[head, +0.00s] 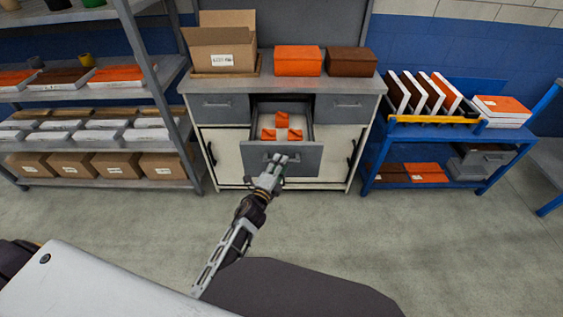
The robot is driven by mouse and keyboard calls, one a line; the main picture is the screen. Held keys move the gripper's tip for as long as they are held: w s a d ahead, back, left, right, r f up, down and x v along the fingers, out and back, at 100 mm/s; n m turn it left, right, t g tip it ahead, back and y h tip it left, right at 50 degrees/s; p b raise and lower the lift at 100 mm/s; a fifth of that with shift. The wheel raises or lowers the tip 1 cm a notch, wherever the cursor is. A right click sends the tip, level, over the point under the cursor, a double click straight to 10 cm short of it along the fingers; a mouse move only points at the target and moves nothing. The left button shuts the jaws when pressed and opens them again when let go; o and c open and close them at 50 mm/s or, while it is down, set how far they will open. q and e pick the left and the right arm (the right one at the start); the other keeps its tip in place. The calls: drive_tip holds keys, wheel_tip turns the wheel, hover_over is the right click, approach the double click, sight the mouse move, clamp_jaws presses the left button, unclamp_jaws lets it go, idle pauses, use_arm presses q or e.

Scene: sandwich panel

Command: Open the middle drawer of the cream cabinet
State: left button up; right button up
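The cream cabinet (229,150) stands against the back wall, with a grey top and a row of grey drawers. Its middle drawer (305,158) is pulled out, and orange and white packets (281,128) show inside. My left gripper (276,159) is at the middle of the drawer's front, where the handle is. The fingers cover most of the handle, so I cannot tell whether they are closed on it or apart from it. My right gripper is not in view.
The left drawer (221,107) and right drawer (342,107) are shut. A cardboard box (222,50), an orange box (298,60) and a brown box (352,61) stand on top. Shelves (155,75) flank the left, a blue rack (385,150) the right. Floor in front is clear.

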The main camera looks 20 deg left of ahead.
use_arm(q)
drive_tip(key=shift+w+d, duration=0.1)
drive_tip(key=shift+w, duration=0.85)
clamp_jaws()
